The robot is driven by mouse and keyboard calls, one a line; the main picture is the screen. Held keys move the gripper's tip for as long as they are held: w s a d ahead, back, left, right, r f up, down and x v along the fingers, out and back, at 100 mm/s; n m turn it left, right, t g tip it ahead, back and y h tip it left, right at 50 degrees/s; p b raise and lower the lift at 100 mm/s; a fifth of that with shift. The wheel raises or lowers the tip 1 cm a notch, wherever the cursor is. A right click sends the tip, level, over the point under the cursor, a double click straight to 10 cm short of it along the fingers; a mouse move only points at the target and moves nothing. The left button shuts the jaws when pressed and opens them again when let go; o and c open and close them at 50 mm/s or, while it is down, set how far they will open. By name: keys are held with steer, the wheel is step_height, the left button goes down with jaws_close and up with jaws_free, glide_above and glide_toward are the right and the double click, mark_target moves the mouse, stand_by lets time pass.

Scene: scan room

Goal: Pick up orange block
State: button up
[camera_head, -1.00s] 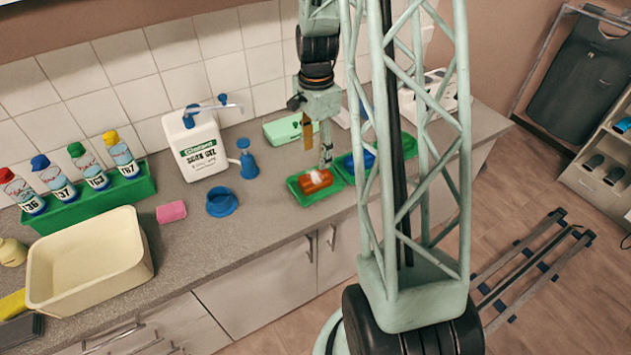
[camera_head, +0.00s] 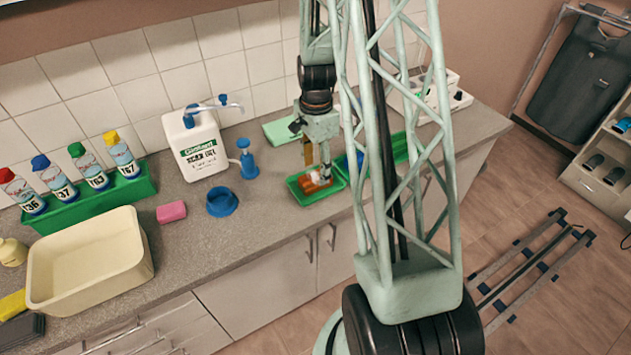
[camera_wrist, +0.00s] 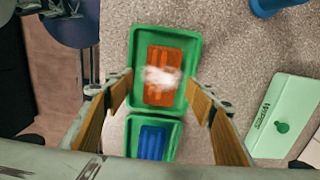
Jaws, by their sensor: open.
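The orange block (camera_wrist: 160,88) lies in a small green tray (camera_wrist: 194,48), with a whitish blurred patch on its top. In the head view the orange block (camera_head: 314,184) shows partly behind my gripper (camera_head: 318,172), in the green tray (camera_head: 296,192). In the wrist view my gripper (camera_wrist: 162,98) is open, with one finger on each side of the tray and the block between them, not gripped. How far the fingertips are above the tray is hard to tell.
A second green tray with a blue block (camera_wrist: 152,142) adjoins the first. A green box (camera_wrist: 290,118) lies to the right in the wrist view. A gel bottle (camera_head: 196,148), blue pump (camera_head: 248,166), blue ring (camera_head: 221,202) and pink block (camera_head: 171,211) stand left on the counter.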

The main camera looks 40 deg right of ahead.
mark_target(315, 176)
steer(key=shift+f, duration=0.15)
stand_by(0.3)
steer(key=shift+w+f+p, duration=0.1)
steer(key=shift+f+p, duration=0.2)
steer(key=shift+f, duration=2.15)
steer(key=c, duration=1.1)
steer(key=shift+r, duration=0.15)
steer(key=shift+r, duration=1.65)
steer(key=s+a, duration=0.2)
steer(key=s, duration=0.1)
steer(key=s+a+b, duration=0.1)
steer(key=s+a, duration=0.1)
steer(key=s, duration=0.2)
steer(key=s+a+r+b, duration=0.1)
steer(key=s+a, duration=0.2)
steer(key=s, duration=0.1)
steer(key=shift+s, duration=0.25)
steer(key=shift+b, duration=0.6)
